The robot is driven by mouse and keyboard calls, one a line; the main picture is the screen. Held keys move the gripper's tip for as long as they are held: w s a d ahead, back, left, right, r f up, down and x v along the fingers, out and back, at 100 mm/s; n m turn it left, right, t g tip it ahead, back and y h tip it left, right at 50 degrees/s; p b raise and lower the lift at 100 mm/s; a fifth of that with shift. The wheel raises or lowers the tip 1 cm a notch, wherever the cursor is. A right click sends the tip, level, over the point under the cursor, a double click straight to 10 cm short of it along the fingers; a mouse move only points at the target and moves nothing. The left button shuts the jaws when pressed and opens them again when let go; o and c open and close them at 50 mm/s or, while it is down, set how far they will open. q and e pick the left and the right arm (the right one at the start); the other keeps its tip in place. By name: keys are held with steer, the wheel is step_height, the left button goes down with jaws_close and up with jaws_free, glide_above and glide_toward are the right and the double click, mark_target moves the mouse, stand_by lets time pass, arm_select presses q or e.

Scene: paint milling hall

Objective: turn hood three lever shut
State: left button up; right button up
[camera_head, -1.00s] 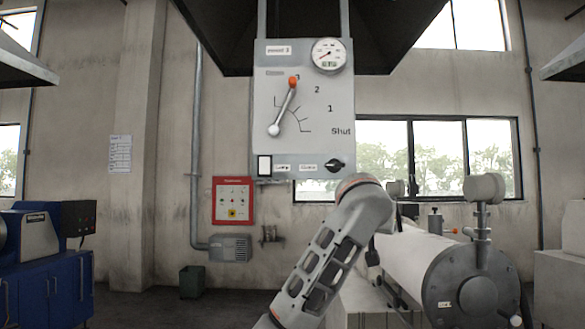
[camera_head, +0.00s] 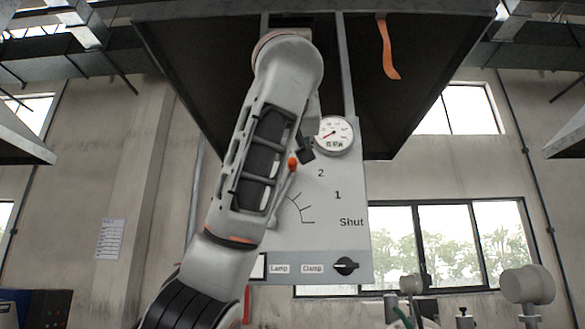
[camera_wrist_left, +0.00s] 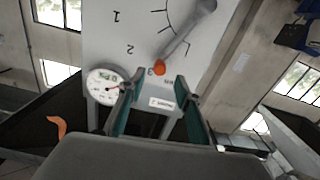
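The grey hood control panel (camera_head: 345,245) has a dial marked 1, 2 and Shut, with a lever (camera_wrist_left: 186,38) ending in an orange knob (camera_head: 292,163). The knob also shows in the left wrist view (camera_wrist_left: 160,67), beside the 3 mark and far from Shut. My left gripper (camera_head: 307,147) is at the panel's upper part, close to the knob. In the left wrist view its two fingers (camera_wrist_left: 154,86) are spread, with the knob just beyond the tips, roughly between them. My left arm hides the panel's left side and lever pivot in the head view. My right gripper is not in view.
A round gauge (camera_head: 334,135) sits on the panel just right of my left gripper. A dark hood (camera_head: 400,80) hangs above, with an orange strip (camera_head: 388,48). A black Clamp knob (camera_head: 345,266) is at the panel's lower right. Open air lies right of the panel.

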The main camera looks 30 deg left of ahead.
mark_target(292, 161)
arm_select(q)
steer(key=p+x, duration=0.3)
steer(key=x, duration=0.3)
steer(key=shift+w+a, duration=0.2)
steer(key=shift+w, duration=0.1)
steer(key=shift+w+a+p, duration=0.1)
steer(key=shift+w+p, duration=0.15)
steer(key=shift+p, duration=0.05)
jaws_close()
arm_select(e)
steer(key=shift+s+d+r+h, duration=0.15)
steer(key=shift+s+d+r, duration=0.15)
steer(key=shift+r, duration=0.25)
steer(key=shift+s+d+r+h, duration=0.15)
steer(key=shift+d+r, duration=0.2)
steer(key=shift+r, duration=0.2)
